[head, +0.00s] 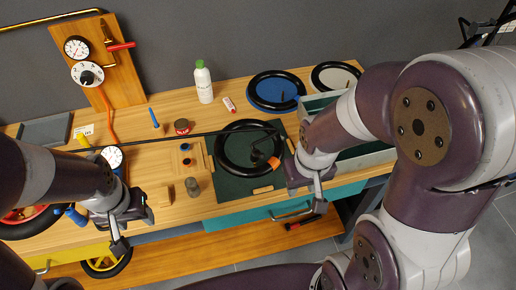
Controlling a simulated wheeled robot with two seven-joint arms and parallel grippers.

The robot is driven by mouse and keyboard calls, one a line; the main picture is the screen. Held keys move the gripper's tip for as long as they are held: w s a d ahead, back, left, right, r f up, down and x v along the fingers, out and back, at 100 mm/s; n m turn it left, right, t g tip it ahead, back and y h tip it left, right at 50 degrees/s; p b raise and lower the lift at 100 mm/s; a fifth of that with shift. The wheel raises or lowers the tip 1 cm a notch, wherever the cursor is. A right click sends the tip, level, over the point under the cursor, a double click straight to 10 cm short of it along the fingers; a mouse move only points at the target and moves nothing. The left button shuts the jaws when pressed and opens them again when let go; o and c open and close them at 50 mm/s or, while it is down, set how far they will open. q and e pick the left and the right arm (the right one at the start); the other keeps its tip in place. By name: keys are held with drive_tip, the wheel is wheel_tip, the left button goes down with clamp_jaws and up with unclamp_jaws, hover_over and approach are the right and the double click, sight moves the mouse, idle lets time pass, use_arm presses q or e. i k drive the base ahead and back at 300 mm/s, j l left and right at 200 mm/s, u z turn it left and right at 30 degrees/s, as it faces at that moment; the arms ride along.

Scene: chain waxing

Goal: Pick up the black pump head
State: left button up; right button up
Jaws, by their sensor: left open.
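My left gripper (131,224) is open and empty at the table's front left, well away from the pump head. My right gripper (318,200) hangs near the front edge, right of the mat and apart from the pump head. Its jaw opening cannot be made out.
A wooden gauge board (105,60) stands at the back left. A grey tray (375,155) lies right, partly behind my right arm.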

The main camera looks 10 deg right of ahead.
sight(254, 158)
drive_tip(key=u, duration=0.4)
drive_tip(key=j+u, duration=0.1)
drive_tip(key=u, duration=0.75)
drive_tip(key=i+u, duration=0.1)
drive_tip(key=u, duration=0.7)
drive_tip(key=k+l, duration=0.15)
drive_tip(key=k, duration=0.2)
drive_tip(key=k+l, duration=0.1)
drive_tip(key=k, duration=0.25)
drive_tip(key=l+z, duration=0.1)
drive_tip(key=z, duration=0.35)
drive_tip(key=l+z, duration=0.15)
drive_tip(key=z, duration=0.35)
drive_tip(key=l+z, duration=0.1)
drive_tip(key=z, duration=0.35)
drive_tip(key=l+z, duration=0.1)
drive_tip(key=z, duration=0.35)
drive_tip(key=i+z, duration=0.15)
drive_tip(key=z, duration=0.35)
drive_tip(key=i+z, duration=0.1)
